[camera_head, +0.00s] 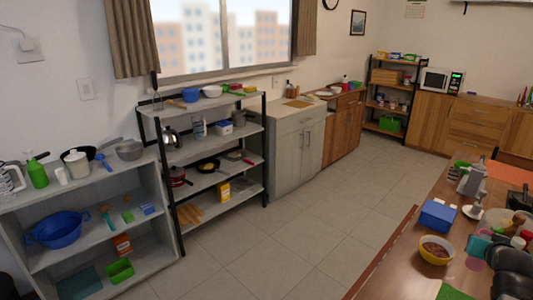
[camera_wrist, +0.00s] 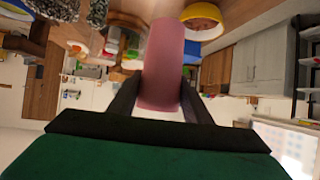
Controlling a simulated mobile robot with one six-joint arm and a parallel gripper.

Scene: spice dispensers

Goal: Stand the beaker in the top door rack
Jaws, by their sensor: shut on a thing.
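In the wrist view, my gripper (camera_wrist: 160,97) is shut on a dull pink, round-sided beaker (camera_wrist: 164,60), with one dark finger on each side of it. The beaker's far end reaches toward the top of the picture, close to a yellow bowl (camera_wrist: 203,20). In the head view, a small pink patch (camera_head: 475,264) beside the yellow bowl (camera_head: 436,249) may be the same beaker. I cannot make out my gripper clearly there. I see no door rack in either view.
The wooden table (camera_head: 400,266) at the right is crowded, with a blue box (camera_head: 437,215), a moka pot (camera_head: 472,181) and dark round items. Open grey shelves (camera_head: 160,118) stand along the left wall. The tiled floor (camera_head: 290,235) between is clear.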

